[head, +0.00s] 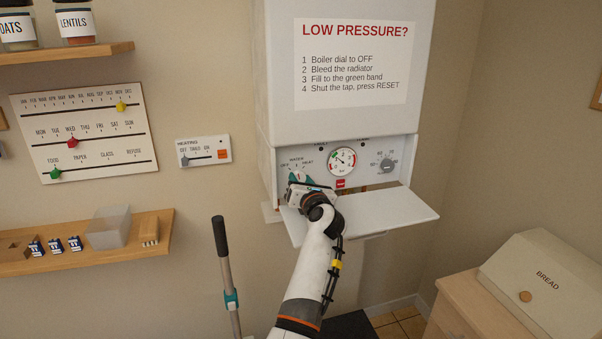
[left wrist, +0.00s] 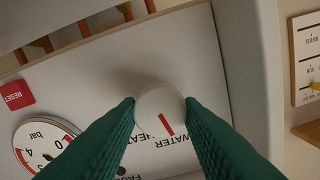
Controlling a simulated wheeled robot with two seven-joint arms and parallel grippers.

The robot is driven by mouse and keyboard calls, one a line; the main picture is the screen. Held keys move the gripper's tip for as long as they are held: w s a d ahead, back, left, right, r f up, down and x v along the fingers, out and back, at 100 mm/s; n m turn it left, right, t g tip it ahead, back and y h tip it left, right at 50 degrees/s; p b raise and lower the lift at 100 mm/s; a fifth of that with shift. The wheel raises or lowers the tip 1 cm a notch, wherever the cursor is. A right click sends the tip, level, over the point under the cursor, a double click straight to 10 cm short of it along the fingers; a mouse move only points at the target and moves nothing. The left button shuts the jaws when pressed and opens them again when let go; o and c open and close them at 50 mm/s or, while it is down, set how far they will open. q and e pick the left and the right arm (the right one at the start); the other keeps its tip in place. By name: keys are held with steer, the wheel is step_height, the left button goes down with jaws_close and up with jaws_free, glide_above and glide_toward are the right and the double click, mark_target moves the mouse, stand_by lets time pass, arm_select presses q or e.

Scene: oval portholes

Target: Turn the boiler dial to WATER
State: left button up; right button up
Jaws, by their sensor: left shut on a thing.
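The boiler dial is a round white knob (left wrist: 158,104) with a red pointer line, on the white control panel. In the left wrist view its pointer line aims at the WATER label (left wrist: 172,143), with HEAT beside it. In the head view, the OFF, WATER and HEAT labels (head: 296,162) show above my left gripper (head: 301,179), which hides the knob. The gripper's two green fingertips are shut on the knob from both sides. My right gripper is in neither view.
A pressure gauge (head: 342,161), a red RESET button (head: 340,183) and a second dial (head: 387,165) are right of the gripper. The boiler's open flap (head: 390,209) juts out below the panel. A shelf (head: 80,258) is on the wall at left.

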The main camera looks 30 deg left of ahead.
arm_select(q)
steer(key=shift+m+p, duration=1.05)
steer(key=shift+m, duration=0.15)
steer(key=o, duration=1)
steer(key=shift+c, duration=0.2)
steer(key=shift+d, duration=0.1)
